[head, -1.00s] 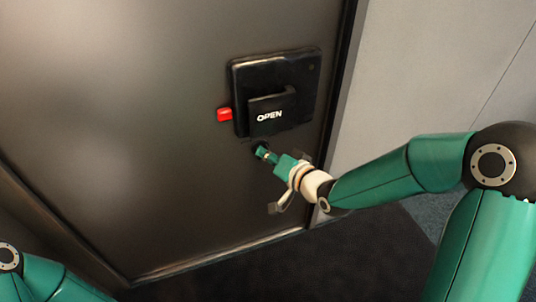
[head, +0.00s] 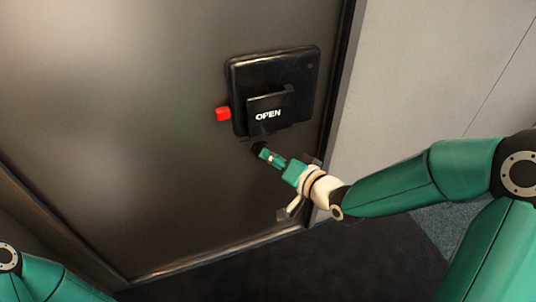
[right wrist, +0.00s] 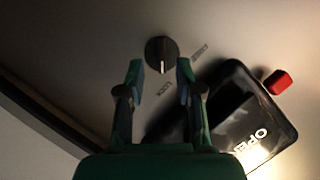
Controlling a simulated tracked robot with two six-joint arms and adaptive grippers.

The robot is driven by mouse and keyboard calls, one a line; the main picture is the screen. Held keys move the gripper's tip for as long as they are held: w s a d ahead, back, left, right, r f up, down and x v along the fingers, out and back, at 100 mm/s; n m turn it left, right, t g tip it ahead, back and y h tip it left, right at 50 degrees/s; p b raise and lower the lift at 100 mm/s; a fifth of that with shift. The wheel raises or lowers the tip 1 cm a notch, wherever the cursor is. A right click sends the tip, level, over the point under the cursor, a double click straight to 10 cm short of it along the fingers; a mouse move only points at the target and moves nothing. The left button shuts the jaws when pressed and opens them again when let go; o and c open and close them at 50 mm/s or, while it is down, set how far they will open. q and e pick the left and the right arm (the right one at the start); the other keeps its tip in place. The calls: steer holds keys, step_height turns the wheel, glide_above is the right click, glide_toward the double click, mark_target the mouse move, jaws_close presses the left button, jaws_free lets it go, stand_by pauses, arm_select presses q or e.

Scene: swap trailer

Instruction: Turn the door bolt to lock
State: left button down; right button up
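The door bolt is a round black knob (right wrist: 160,54) with a white line, set on the grey-brown door (head: 130,110). In the right wrist view its line points down in the picture, and small labels are printed beside it; one seems to read LOCK (right wrist: 165,88). My right gripper (right wrist: 160,73) is open, its two fingertips apart on either side just below the knob, and nothing is held. In the head view the right gripper (head: 264,152) points at the door just below the black handle box, mostly covering the knob. My left gripper is out of view.
The black handle box (head: 308,72) with an OPEN flap (head: 268,115) sits just above the knob. A red button (head: 223,114) sticks out at its left side. The door frame and light wall (head: 410,70) are to the right; dark floor (head: 350,255) lies below.

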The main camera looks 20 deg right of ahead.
steer(key=shift+v, duration=2.15)
